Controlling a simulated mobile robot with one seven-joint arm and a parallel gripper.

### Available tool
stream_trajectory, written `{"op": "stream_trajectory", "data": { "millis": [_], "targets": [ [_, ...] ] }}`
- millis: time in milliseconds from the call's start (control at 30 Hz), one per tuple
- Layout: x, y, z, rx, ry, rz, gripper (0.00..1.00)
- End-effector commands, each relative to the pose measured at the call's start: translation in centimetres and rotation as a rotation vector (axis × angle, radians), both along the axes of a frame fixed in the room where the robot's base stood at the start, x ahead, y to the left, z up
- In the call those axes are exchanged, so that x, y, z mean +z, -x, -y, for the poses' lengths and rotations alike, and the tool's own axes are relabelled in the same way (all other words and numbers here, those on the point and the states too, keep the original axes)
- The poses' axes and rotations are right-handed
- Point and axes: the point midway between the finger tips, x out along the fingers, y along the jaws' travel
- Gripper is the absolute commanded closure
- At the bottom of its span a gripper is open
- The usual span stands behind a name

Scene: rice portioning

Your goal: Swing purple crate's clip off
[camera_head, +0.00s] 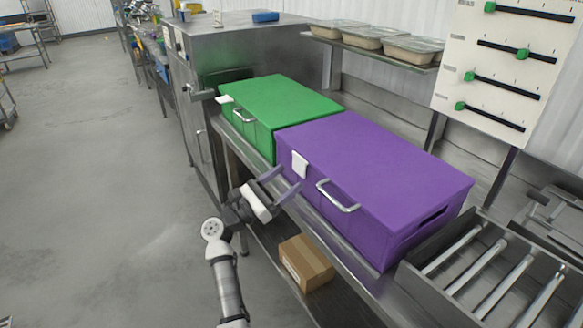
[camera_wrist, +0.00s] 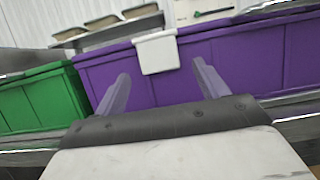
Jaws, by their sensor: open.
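The purple crate (camera_head: 375,178) stands closed on the metal counter, with a metal handle (camera_head: 337,196) on its front. Its white clip (camera_head: 299,164) hangs over the upper front edge, left of the handle. In the wrist view the clip (camera_wrist: 157,52) lies flat against the front of the purple crate (camera_wrist: 240,62), between and beyond my fingertips. My gripper (camera_head: 271,180) is open and empty, in front of the crate and a little below the clip. In the wrist view its two fingers (camera_wrist: 162,75) point at the crate front, apart from the clip.
A green crate (camera_head: 280,103) with its own white clip (camera_head: 226,99) stands to the left. A roller tray (camera_head: 490,275) is at the right. A cardboard box (camera_head: 305,262) sits on the lower shelf. Food trays (camera_head: 380,38) rest on a shelf above.

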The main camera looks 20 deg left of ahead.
Motion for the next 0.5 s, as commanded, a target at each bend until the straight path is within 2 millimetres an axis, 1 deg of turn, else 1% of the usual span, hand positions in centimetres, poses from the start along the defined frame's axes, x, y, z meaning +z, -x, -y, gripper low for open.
{"op": "stream_trajectory", "data": {
  "millis": [33, 200, 500],
  "targets": [
    [0.6, -0.6, 0.5, -0.002, 0.000, 0.000, 0.27],
    [1.0, -1.7, 1.3, -0.001, 0.000, 0.000, 0.27],
    [1.0, -2.0, 1.5, 0.001, 0.000, 0.000, 0.27]
  ]
}}
